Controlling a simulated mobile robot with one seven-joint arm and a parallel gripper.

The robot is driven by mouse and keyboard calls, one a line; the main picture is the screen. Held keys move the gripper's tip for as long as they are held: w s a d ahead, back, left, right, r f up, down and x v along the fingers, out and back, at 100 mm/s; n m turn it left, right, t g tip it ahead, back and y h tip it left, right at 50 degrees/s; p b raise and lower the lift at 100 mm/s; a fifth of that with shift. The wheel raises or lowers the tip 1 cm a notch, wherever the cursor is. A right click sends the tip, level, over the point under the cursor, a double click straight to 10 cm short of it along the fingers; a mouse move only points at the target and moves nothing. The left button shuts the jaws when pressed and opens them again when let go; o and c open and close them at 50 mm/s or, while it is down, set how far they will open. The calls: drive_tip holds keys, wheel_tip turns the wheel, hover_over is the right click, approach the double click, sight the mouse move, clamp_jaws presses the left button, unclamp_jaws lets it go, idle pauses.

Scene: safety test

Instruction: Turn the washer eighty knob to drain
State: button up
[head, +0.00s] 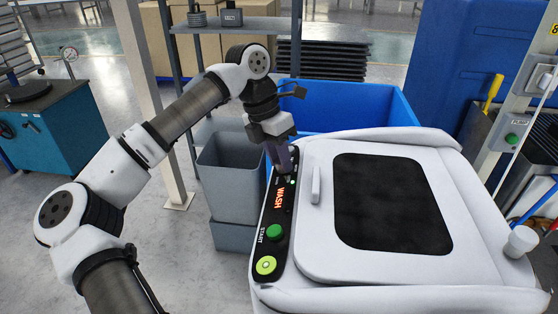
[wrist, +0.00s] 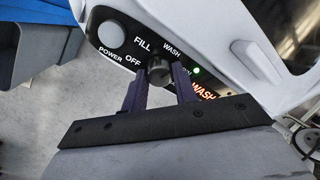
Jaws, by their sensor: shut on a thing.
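The washer (head: 320,148) is a white machine with a dark window in its lid and a black control panel (head: 270,232) along its left edge. In the wrist view the dark round knob (wrist: 158,73) sits on the panel, with the labels OFF, FILL and WASH around it. Another label at its right is partly hidden by a finger. My gripper (head: 284,168) is at the far end of the panel and hides the knob in the head view. In the wrist view its two purple fingers (wrist: 160,78) are shut on the knob from both sides. The knob's pointer is not clear.
The panel has a lit red WASH display (head: 280,198), a green START button (head: 274,232), a yellow-green button (head: 265,265) and a white POWER button (wrist: 111,34). A small green light (wrist: 196,69) is lit. Grey bins (head: 230,190) and a blue bin (head: 350,108) stand close by.

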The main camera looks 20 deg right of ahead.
drive_tip(key=m+b, duration=0.1)
drive_tip(key=m, duration=0.4)
drive_tip(key=shift+m, duration=0.3)
drive_tip(key=m+b, duration=0.1)
drive_tip(key=m, duration=0.4)
drive_tip(key=shift+t, duration=0.4)
drive_tip(key=m+b, duration=0.1)
drive_tip(key=m, duration=0.4)
drive_tip(key=shift+m, duration=0.3)
drive_tip(key=m, duration=0.5)
drive_tip(key=shift+h+b, duration=0.4)
drive_tip(key=o, duration=1)
